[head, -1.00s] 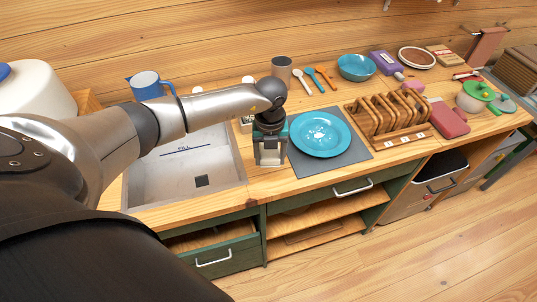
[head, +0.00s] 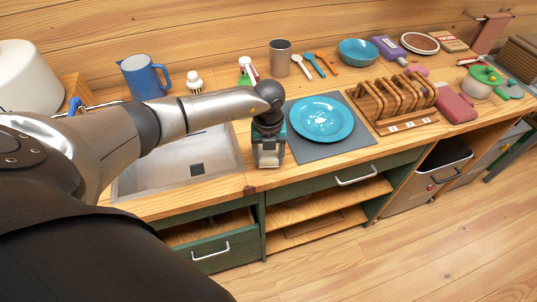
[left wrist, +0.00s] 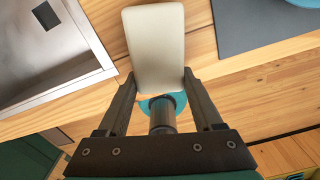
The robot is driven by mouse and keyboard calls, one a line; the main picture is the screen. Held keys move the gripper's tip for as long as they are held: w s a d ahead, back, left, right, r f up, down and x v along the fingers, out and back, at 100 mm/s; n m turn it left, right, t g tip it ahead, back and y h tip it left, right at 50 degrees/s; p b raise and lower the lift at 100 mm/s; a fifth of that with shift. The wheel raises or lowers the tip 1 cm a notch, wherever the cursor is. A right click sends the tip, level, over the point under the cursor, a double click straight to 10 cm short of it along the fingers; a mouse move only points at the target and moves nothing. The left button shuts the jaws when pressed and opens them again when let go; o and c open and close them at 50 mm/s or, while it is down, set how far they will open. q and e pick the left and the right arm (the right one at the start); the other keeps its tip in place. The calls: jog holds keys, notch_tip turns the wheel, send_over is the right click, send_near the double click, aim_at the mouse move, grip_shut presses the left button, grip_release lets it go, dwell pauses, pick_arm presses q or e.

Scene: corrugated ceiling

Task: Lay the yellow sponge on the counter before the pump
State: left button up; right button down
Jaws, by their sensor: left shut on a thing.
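My left gripper (head: 268,156) points down over the front strip of counter (head: 230,187) between the sink and the grey mat. It is shut on a pale cream block with rounded corners (left wrist: 155,45), which fills the space between the fingers in the left wrist view. The block looks more cream than yellow, but it is the only sponge-like thing I see. I cannot tell whether it touches the counter. My right gripper is not in view.
The sink (head: 150,183) lies left of the gripper. The grey mat (head: 352,148) with a blue plate (head: 321,119) is close on the right. A wooden rack (head: 395,104), a blue pitcher (head: 143,77), a white brush (head: 194,82) and a grey cup (head: 280,58) stand farther off.

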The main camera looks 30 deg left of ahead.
pick_arm(q)
jog(key=shift+f, duration=0.55)
jog(key=o, duration=1.4)
jog(key=shift+c, duration=0.2)
notch_tip(320, 180, up, 15)
jog(key=shift+r, duration=0.2)
jog(key=shift+r, duration=0.1)
